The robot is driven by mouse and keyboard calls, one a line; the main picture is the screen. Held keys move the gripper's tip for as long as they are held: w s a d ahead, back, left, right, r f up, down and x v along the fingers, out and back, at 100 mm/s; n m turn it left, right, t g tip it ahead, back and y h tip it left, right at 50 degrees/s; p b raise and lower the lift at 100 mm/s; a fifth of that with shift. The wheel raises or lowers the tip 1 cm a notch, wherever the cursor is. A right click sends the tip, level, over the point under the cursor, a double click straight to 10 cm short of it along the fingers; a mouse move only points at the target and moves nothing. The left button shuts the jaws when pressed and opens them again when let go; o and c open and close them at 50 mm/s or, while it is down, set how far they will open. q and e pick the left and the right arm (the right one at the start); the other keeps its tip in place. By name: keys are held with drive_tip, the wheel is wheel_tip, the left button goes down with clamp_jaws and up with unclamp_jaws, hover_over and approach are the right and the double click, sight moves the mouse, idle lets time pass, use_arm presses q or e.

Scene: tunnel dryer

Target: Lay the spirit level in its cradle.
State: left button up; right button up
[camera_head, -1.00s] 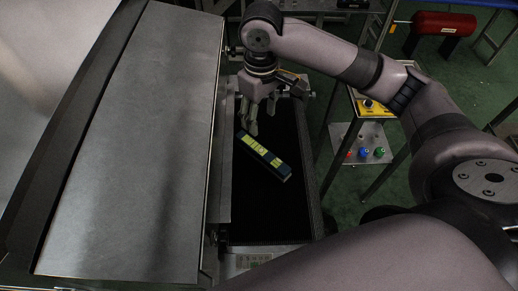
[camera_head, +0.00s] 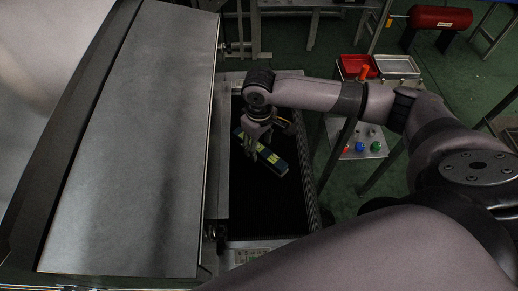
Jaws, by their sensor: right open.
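The spirit level (camera_head: 273,161), a dark blue bar with yellow-green panels, lies slantwise on the black belt (camera_head: 262,212). My right gripper (camera_head: 257,150) is open, fingers pointing down, right over the level's middle and hiding part of it. I cannot tell whether the fingers touch it or stand astride it. My left gripper is not in view. I cannot make out the cradle for certain.
A large grey metal housing (camera_head: 135,140) stands along the left of the belt. Right of the belt are a stand with a red tray (camera_head: 355,66), a pale tray (camera_head: 397,66) and a panel with coloured knobs (camera_head: 358,140). A red tank (camera_head: 440,17) is at the back.

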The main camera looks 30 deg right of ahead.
drive_tip(key=shift+f, duration=0.1)
clamp_jaws()
idle(0.7)
